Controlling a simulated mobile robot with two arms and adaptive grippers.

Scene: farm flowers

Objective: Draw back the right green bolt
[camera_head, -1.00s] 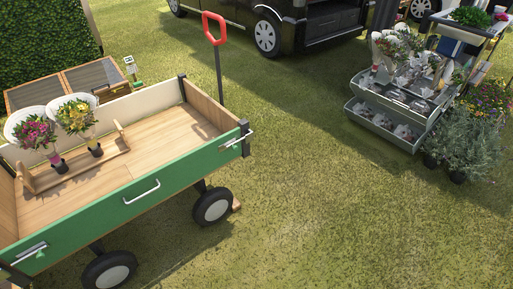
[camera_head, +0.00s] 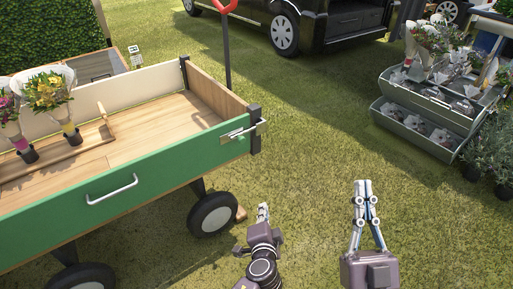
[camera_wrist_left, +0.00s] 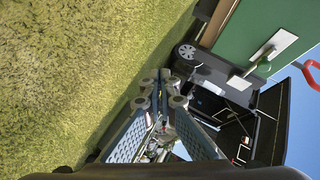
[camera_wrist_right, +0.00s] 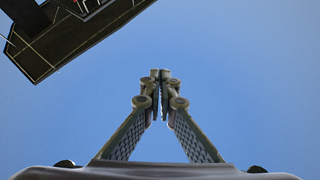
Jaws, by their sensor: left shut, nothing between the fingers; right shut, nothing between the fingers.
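The right bolt (camera_head: 236,134) is a silver bar and plate with a small green part, at the right end of the cart's green side panel (camera_head: 150,178). Its bar sticks out past the dark corner post. My left gripper (camera_head: 263,208) is shut and empty, below and right of the bolt, apart from it. In the left wrist view its shut fingers (camera_wrist_left: 162,80) point past the cart, with the green panel (camera_wrist_left: 265,22) at upper right. My right gripper (camera_head: 363,184) is shut and empty over the grass; its fingers (camera_wrist_right: 160,76) show against sky in the right wrist view.
A silver handle (camera_head: 111,189) sits mid-panel. A cart wheel (camera_head: 213,214) is left of my left gripper. A red-handled pole (camera_head: 227,50) rises behind the cart. Flower tiers (camera_head: 420,125) stand at right and a black van (camera_head: 330,28) behind. Open grass lies between.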

